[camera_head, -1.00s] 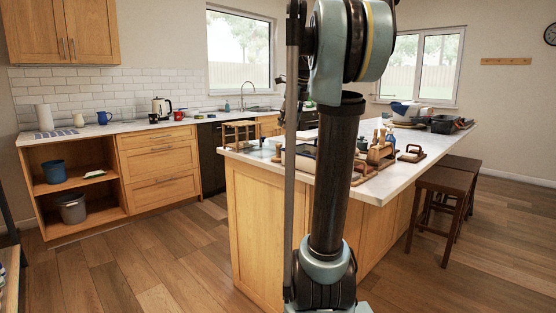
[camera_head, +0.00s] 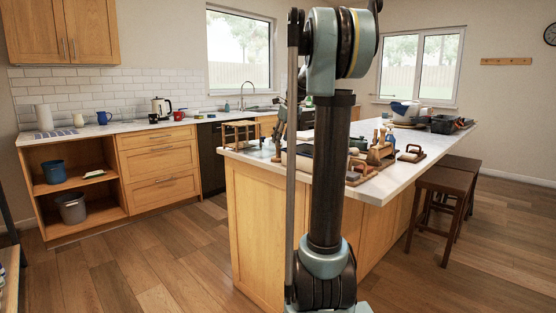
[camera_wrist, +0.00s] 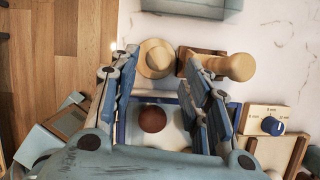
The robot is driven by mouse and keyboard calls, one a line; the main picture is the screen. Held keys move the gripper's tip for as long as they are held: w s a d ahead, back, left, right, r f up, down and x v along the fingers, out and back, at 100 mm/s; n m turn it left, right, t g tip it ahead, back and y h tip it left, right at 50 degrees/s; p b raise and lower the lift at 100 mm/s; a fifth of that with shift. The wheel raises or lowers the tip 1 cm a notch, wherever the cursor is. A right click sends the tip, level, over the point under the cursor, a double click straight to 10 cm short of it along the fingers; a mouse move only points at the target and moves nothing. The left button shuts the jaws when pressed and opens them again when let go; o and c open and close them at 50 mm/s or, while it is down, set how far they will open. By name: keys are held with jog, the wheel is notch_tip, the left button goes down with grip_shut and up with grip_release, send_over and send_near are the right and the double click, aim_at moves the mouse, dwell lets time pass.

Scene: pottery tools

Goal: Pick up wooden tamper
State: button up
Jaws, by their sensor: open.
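In the wrist view, a pale wooden piece with a round flared base (camera_wrist: 155,58) is on the white worktop just beyond my fingertips. Beside it on the right is a wooden piece with a rounded handle (camera_wrist: 236,67) and a darker block end. Either could be the wooden tamper; I cannot tell which. My gripper (camera_wrist: 160,78) is open, its blue-grey fingers spread wide with nothing held between them. A white tray with a reddish-brown round thing (camera_wrist: 152,118) shows between the fingers. In the head view, my arm hides part of the worktop.
The island (camera_head: 262,215) carries several tools, a small wooden rack (camera_head: 240,133) at its left end and a dark crate (camera_head: 443,124) at the back. In the wrist view, a box with a blue knob (camera_wrist: 272,126) stands right of my fingers. Stools (camera_head: 445,190) stand right of the island.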

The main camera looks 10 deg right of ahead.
aim_at(278, 148)
jog(key=shift+x, duration=3.05)
jog(key=shift+a, duration=0.2)
jog(key=shift+c, duration=0.5)
grip_shut()
